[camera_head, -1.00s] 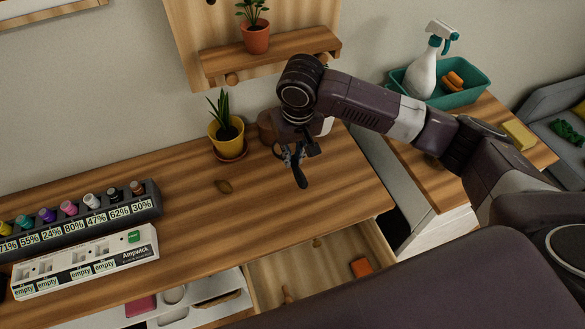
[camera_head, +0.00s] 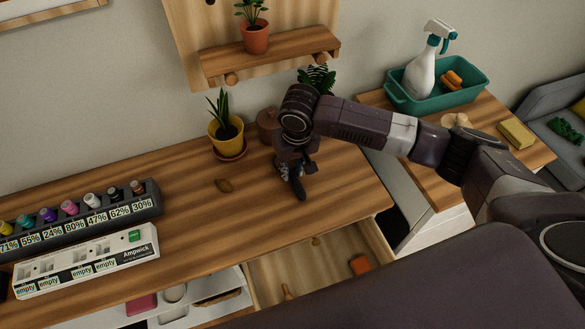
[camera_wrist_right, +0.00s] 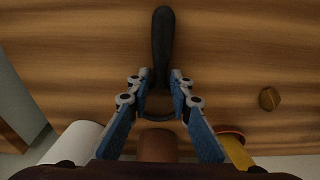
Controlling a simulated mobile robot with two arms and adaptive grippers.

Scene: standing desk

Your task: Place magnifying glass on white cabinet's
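The magnifying glass has a black handle (camera_wrist_right: 163,45) and a dark ring partly hidden between the fingers in the wrist view. My right gripper (camera_wrist_right: 160,76) has its blue fingers closed around the neck between handle and ring. In the head view my right gripper (camera_head: 290,172) is low over the right part of the desk, with the black handle (camera_head: 299,190) pointing toward the front. I cannot tell whether the glass touches the desk. The white cabinet (camera_head: 446,232) with a wooden top stands right of the desk. My left gripper is not in view.
A teal bin (camera_head: 398,99) with a spray bottle, a yellow sponge (camera_head: 516,133) and a pale object (camera_head: 456,120) are on the cabinet top. A yellow plant pot (camera_head: 224,138) and brown pot (camera_head: 267,122) stand behind the gripper. An open drawer (camera_head: 330,268) juts out in front.

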